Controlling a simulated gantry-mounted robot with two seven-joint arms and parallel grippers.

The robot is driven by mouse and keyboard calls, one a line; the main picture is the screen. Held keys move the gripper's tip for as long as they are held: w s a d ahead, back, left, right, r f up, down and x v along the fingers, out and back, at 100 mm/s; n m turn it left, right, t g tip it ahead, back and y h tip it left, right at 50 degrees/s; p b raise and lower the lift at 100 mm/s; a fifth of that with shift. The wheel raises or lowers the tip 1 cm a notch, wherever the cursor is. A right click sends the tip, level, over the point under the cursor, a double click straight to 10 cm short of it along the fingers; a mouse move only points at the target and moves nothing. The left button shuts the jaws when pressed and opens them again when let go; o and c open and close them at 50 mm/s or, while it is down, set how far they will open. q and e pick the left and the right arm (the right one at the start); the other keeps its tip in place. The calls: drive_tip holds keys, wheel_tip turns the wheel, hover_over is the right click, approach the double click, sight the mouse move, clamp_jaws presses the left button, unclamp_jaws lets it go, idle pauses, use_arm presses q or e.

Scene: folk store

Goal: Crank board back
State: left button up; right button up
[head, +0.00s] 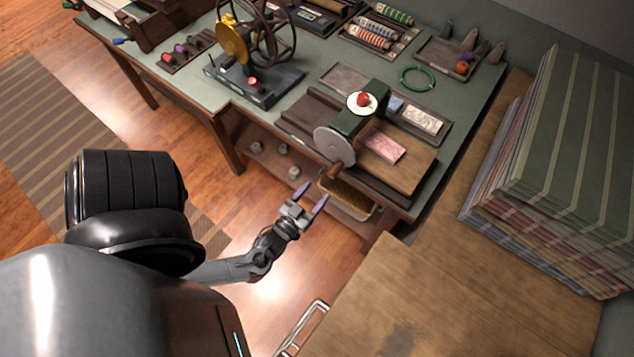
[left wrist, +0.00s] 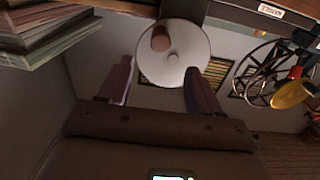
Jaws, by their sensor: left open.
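A small press (head: 353,122) with a dark green body stands at the table's front edge. A grey crank disc (head: 334,146) with a brown wooden handle (head: 335,171) is on its near side. A flat wooden board (head: 410,174) carrying a pink card (head: 382,147) lies at the press, mostly to its right. My left gripper (head: 310,199) is open and empty, in front of the table and below the crank, apart from it. In the left wrist view the disc (left wrist: 185,65) and handle (left wrist: 161,39) show beyond and between the two purple fingers (left wrist: 160,85). My right gripper is not in view.
A black hand-wheel machine (head: 257,80) with a brass disc stands left on the table. A tray with a bristly surface (head: 347,193) is below the crank near the gripper. Stacked striped sheets (head: 560,150) stand at the right. The floor left of the gripper is clear.

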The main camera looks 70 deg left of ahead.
sight(330, 176)
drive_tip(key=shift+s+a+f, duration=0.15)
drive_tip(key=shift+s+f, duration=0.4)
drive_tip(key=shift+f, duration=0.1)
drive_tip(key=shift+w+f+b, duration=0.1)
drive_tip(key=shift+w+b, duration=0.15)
drive_tip(key=shift+b, duration=0.25)
use_arm(q)
drive_tip(key=b+x, duration=0.1)
drive_tip(key=x, duration=0.2)
drive_tip(key=b+x, duration=0.1)
drive_tip(key=x, duration=0.3)
drive_tip(key=b+x, duration=0.1)
drive_tip(key=x, duration=0.2)
drive_tip(key=shift+w+a+f, duration=0.15)
drive_tip(key=shift+w+f, duration=0.15)
drive_tip(key=shift+f, duration=0.1)
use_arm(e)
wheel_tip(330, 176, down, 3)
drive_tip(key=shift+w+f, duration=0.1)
use_arm(q)
drive_tip(key=shift+r, duration=0.1)
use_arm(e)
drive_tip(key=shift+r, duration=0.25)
use_arm(q)
drive_tip(key=c, duration=0.9)
